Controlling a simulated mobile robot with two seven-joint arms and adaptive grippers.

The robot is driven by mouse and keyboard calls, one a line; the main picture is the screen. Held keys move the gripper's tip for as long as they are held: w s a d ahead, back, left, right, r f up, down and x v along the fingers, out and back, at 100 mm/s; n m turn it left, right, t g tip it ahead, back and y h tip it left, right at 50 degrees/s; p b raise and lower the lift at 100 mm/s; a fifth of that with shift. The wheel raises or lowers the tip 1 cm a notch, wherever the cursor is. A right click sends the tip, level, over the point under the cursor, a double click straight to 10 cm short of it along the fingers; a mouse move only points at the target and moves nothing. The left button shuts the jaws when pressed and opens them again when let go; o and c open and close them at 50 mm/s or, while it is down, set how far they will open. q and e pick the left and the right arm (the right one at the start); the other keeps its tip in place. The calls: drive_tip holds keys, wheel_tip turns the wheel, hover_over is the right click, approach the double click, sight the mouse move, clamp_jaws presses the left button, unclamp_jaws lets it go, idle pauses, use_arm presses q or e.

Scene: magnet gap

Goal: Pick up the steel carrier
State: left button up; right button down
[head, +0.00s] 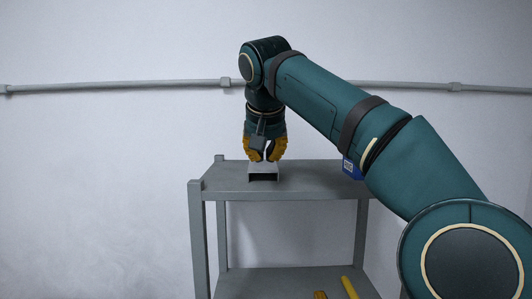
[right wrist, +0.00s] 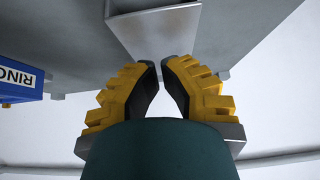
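The steel carrier (head: 263,168) is a small pale grey metal block with a dark opening in its front, on the top shelf of a grey rack. In the right wrist view its plain grey face (right wrist: 155,30) lies at the top, just beyond my fingertips. My right gripper (head: 267,157) points down directly above the carrier. Its yellow fingers with dark pads also show in the right wrist view (right wrist: 161,66), with a narrow gap between their tips. I cannot tell whether they touch the carrier. My left gripper is out of view.
The grey rack's top shelf (head: 310,179) is clear around the carrier. A blue box (head: 350,169) stands at the right, partly behind my right arm; it shows in the right wrist view (right wrist: 18,80). Yellow items (head: 349,288) lie on the lower shelf. A pipe (head: 150,86) runs along the wall.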

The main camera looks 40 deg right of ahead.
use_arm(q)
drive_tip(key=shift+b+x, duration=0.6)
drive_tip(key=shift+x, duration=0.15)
use_arm(e)
drive_tip(key=shift+x, duration=0.8)
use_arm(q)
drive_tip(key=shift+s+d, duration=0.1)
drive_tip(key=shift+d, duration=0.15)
use_arm(e)
drive_tip(key=shift+f, duration=0.1)
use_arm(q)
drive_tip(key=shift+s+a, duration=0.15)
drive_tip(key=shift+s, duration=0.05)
use_arm(e)
drive_tip(key=shift+s+a, duration=0.25)
drive_tip(key=shift+s, duration=0.15)
drive_tip(key=shift+w+f, duration=0.1)
drive_tip(key=shift+f, duration=0.1)
